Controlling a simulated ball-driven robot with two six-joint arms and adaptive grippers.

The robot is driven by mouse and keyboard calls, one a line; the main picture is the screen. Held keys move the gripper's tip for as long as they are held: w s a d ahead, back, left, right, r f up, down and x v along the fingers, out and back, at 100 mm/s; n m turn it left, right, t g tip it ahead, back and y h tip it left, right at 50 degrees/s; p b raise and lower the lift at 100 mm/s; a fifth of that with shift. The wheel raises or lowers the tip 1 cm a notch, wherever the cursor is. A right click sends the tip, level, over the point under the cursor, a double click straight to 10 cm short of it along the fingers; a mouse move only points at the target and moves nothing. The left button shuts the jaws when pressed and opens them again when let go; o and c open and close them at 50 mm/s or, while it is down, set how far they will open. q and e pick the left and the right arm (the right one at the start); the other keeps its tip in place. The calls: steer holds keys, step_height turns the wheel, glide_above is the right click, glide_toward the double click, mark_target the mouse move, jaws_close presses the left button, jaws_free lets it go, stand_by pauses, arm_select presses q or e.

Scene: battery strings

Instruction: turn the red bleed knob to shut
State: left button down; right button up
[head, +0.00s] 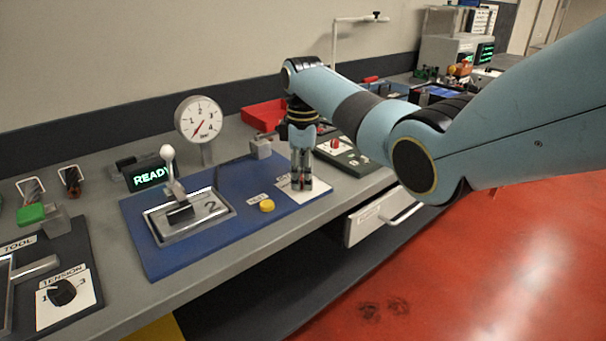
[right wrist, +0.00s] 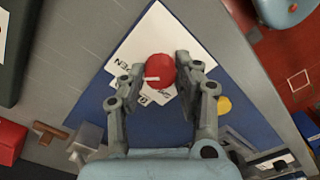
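The red bleed knob (right wrist: 160,68) sits on a white plate (right wrist: 148,40) on the blue board, with a pale pointer mark on its left side. The word OPEN is printed on the plate to the left of the knob; another label below is partly hidden. My right gripper (right wrist: 160,66) is open, pointing down, with one finger on each side of the knob; the right finger looks very close, and contact cannot be told. In the head view my right gripper (head: 301,186) stands over the white plate and mostly hides the knob. My left gripper is not in view.
A yellow button (head: 267,206) is left of my right gripper. A lever with a white ball (head: 167,153), a round gauge (head: 199,119) and a READY display (head: 151,177) are farther left. A green panel with another red knob (head: 335,143) and a red bin (head: 262,115) stand behind.

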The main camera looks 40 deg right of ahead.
jaws_close()
steer(key=n+p, duration=0.2)
steer(key=shift+r+n+p, duration=0.15)
steer(key=shift+n+p, duration=0.15)
steer(key=n+p, duration=0.2)
steer(key=n, duration=0.2)
steer(key=shift+n, duration=0.3)
steer(key=n+p, duration=0.1)
steer(key=n, duration=0.4)
steer(key=shift+p, duration=0.4)
steer(key=n, duration=0.5)
steer(key=shift+n+p, duration=0.3)
steer(key=shift+p, duration=0.05)
